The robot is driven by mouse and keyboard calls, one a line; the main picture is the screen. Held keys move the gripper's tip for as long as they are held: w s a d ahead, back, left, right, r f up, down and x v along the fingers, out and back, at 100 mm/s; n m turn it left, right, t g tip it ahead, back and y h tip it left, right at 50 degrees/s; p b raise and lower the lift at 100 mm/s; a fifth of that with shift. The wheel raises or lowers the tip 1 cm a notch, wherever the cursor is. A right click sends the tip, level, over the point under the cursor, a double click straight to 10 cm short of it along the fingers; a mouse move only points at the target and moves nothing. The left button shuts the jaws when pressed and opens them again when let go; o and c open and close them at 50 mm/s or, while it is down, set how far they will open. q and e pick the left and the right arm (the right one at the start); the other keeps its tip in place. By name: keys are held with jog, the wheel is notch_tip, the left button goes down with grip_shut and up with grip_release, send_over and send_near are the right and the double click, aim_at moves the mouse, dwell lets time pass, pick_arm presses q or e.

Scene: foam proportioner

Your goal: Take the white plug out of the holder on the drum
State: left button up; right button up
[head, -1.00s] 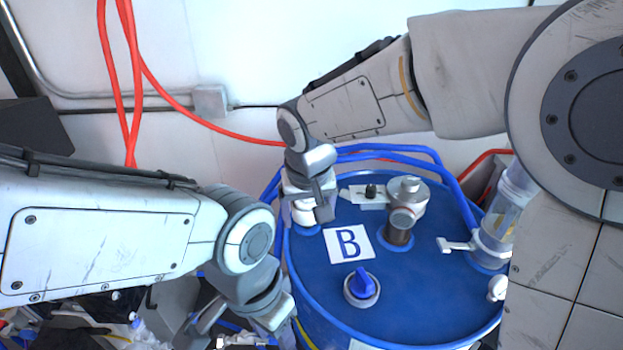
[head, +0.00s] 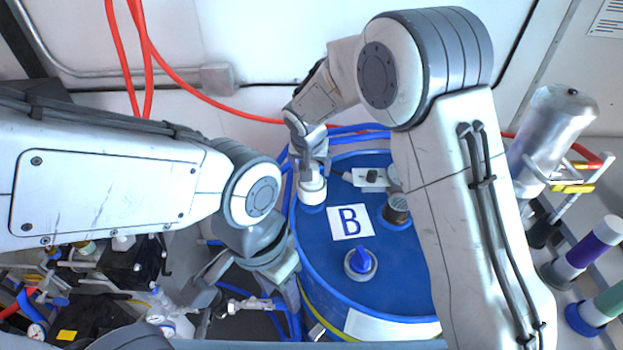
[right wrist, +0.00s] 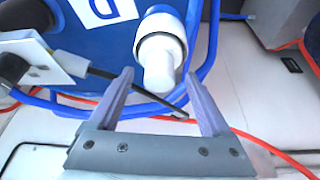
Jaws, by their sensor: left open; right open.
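The white plug (right wrist: 158,68) stands in a round white holder (right wrist: 162,24) on top of the blue drum (head: 400,265). The plug and holder also show as a white cylinder in the head view (head: 312,190), left of the letter B. My right gripper (right wrist: 158,80) is open, and in its wrist view the plug's end shows between the fingertips without visible contact. In the head view, my right gripper (head: 312,168) is just above and behind the plug, partly hiding its top. My left gripper (head: 245,292) is open and empty, left of the drum.
A blue knob (head: 360,261), a label B (head: 350,221) and a metal fitting (head: 397,209) are on the drum lid. A thin dark rod (right wrist: 135,88) lies near the right fingers. Blue hoses (head: 350,133) run behind. My right forearm hides the drum's right side.

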jog(key=shift+x, duration=1)
jog(key=shift+r, duration=0.1)
jog(key=shift+c, duration=0.4)
grip_shut()
